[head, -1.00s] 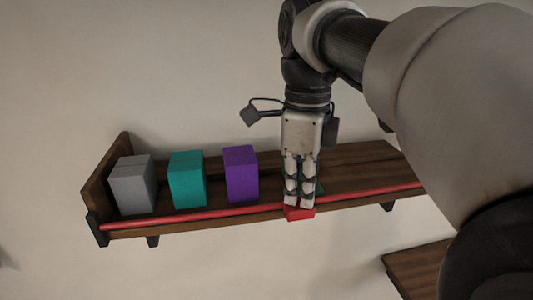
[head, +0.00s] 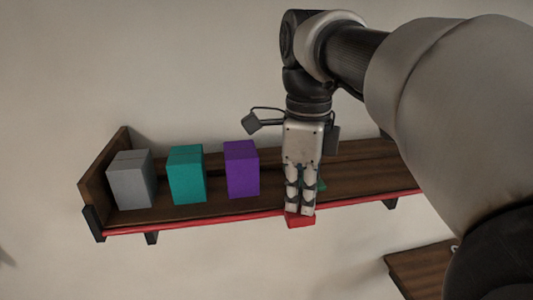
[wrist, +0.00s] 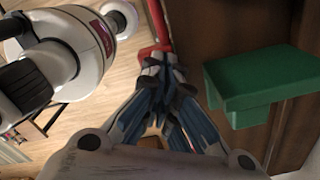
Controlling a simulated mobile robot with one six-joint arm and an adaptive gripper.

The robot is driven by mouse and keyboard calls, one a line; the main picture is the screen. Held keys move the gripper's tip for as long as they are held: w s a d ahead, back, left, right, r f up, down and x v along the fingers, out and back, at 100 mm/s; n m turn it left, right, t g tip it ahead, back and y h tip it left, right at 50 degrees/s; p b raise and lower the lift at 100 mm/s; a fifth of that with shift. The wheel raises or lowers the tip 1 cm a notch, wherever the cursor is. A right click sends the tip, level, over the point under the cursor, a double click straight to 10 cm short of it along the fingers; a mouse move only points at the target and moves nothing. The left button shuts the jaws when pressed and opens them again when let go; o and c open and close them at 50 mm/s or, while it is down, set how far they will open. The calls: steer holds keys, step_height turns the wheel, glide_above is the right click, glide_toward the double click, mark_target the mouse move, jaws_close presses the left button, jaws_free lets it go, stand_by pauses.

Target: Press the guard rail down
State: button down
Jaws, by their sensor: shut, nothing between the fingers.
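The guard rail (head: 190,224) is a thin red bar along the front edge of the wooden shelf. It now lies low, level with the shelf's front edge. A red block-like tab (head: 300,221) sits on the rail, directly under my gripper. My gripper (head: 300,212) points down with its fingers shut, and its tips appear to touch the tab. In the wrist view the shut fingers (wrist: 160,62) cover part of the red rail (wrist: 158,25). The exact contact is hidden by the fingers.
On the shelf (head: 345,185) stand a grey box (head: 131,180), a teal box (head: 187,176) and a purple box (head: 241,170). A green object (wrist: 260,80) is close beside the gripper, mostly hidden in the head view. A lower wooden surface (head: 420,268) is at bottom right.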

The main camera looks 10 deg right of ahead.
mark_target(300, 210)
step_height(300, 210, up, 9)
steer(key=p, duration=0.9)
steer(key=s+f+n+t, duration=0.6)
steer(key=s+f+n, duration=0.6)
steer(key=n, duration=1.2)
steer(key=s+f+g+b, duration=0.1)
steer(key=s+f+b, duration=0.2)
steer(key=f+b, duration=2.9)
step_height(300, 210, down, 2)
